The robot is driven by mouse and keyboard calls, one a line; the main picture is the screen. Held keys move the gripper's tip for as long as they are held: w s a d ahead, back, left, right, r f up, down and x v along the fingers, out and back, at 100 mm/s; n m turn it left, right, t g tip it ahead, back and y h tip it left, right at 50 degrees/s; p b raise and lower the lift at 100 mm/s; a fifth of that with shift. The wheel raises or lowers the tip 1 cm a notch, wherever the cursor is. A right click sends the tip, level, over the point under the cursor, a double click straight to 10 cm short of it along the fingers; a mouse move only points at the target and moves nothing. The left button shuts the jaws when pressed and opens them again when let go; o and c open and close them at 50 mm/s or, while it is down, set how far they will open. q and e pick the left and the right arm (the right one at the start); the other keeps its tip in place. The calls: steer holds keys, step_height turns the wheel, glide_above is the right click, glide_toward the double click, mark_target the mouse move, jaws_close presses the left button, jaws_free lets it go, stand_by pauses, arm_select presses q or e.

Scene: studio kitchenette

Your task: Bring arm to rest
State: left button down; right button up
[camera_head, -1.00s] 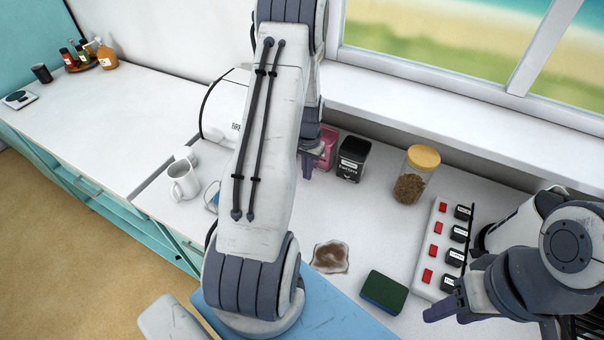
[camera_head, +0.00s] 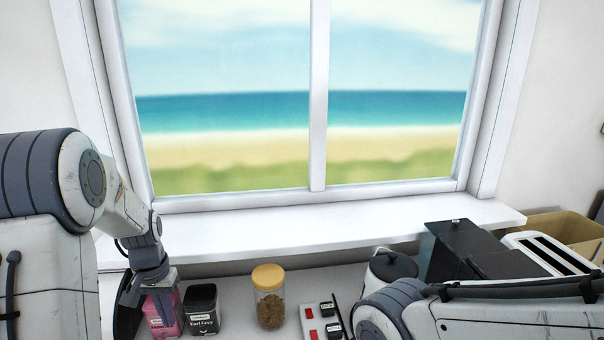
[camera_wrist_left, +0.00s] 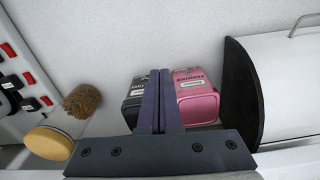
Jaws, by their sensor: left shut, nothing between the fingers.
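My left gripper (camera_head: 163,302) points down at the lower left of the head view, close to the pink tin (camera_head: 165,322). In the left wrist view its two fingers (camera_wrist_left: 157,80) are together with nothing between them. They appear in front of the gap between the black tin (camera_wrist_left: 134,96) and the pink tin (camera_wrist_left: 196,92); I cannot tell whether they touch either. My right arm shows at the lower right of the head view, but its gripper is out of frame.
The black tin (camera_head: 201,311) and a jar with a yellow lid (camera_head: 269,300) stand below the window sill (camera_head: 330,232). A red-buttoned rack (camera_head: 312,322), kettle (camera_head: 391,266) and toaster (camera_head: 550,254) are further right. A white bin with a black end (camera_wrist_left: 243,92) is beside the pink tin.

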arm_select(q)
steer(key=s+d+r+m, duration=0.2)
steer(key=d+r+m, duration=0.15)
steer(key=d, duration=0.95)
steer(key=s+d+r+m, duration=0.1)
steer(key=s+d+m, duration=0.1)
steer(key=s+d, duration=0.5)
steer(key=s+d+r+m, duration=0.2)
steer(key=s+d, duration=0.6)
steer(key=s, duration=0.5)
steer(key=shift+s+d+r+m+h+b, duration=0.15)
steer(key=shift+s+m+h+b, duration=0.2)
steer(key=shift+m, duration=0.3)
